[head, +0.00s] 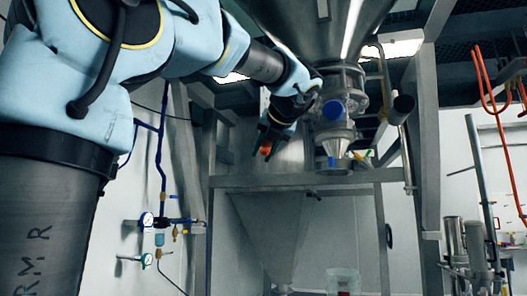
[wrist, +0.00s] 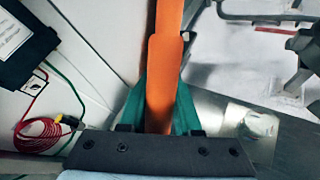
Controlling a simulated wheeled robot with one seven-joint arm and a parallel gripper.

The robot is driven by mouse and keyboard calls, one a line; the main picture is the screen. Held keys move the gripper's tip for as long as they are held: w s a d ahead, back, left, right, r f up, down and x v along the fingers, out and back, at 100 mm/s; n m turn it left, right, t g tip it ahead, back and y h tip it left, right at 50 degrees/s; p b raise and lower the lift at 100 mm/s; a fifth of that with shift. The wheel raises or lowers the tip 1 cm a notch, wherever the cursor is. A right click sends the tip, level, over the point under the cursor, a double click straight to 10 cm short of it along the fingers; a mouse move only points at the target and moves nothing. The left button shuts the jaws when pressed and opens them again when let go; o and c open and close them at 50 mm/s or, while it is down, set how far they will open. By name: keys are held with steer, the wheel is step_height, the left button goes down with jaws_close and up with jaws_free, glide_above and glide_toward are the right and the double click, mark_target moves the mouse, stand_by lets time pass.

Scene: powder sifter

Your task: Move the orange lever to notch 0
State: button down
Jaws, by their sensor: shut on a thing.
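The orange lever (wrist: 163,75) runs up the middle of the wrist view, between the green fingers of my gripper (wrist: 160,108). My gripper is shut on it. In the head view my gripper (head: 264,146) is left of the steel valve body under the hopper, and a small orange part of the lever (head: 266,149) shows at its fingertips. The notches and their numbers are not readable in either view. The lever's far end runs out of the top of the wrist view.
A metal frame (head: 290,180) crosses beneath. In the wrist view, a dark box (wrist: 32,45) and coiled red cable (wrist: 45,133) lie left, and a metal bar with a bolt (wrist: 258,123) lies right.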

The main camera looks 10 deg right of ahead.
steer(key=c, duration=0.6)
jaws_free()
steer(key=b+v, duration=0.2)
steer(key=v, duration=0.8)
steer(key=shift+s+r, duration=0.15)
steer(key=shift+s, duration=0.25)
